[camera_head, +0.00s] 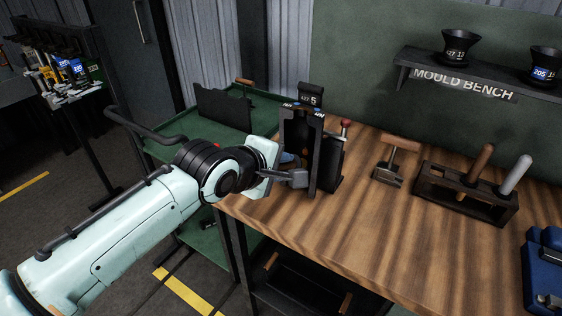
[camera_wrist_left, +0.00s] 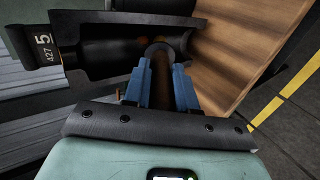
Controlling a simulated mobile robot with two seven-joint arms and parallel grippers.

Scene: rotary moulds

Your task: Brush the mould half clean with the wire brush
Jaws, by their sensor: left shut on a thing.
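The mould half (camera_head: 316,150) stands upright in a dark holder near the left end of the bench, with a "427 5" tag above it. In the left wrist view its dark, hollow inner face (camera_wrist_left: 100,50) shows at the top. My left gripper (camera_wrist_left: 160,78) has blue fingers shut on a brown round handle, taken as the wire brush (camera_wrist_left: 161,88). The brush's far end is at the mould's hollow; bristles and contact cannot be made out. In the head view the left gripper (camera_head: 290,172) is beside the mould, partly hidden. My right gripper is not in view.
The wooden bench (camera_head: 400,225) has clear room at its front. A wooden-handled tool (camera_head: 393,162) and a dark rack (camera_head: 465,195) with upright handles stand to the right. A red-knobbed lever (camera_head: 346,126) is beside the mould. A green cart (camera_head: 185,150) stands behind my left arm.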

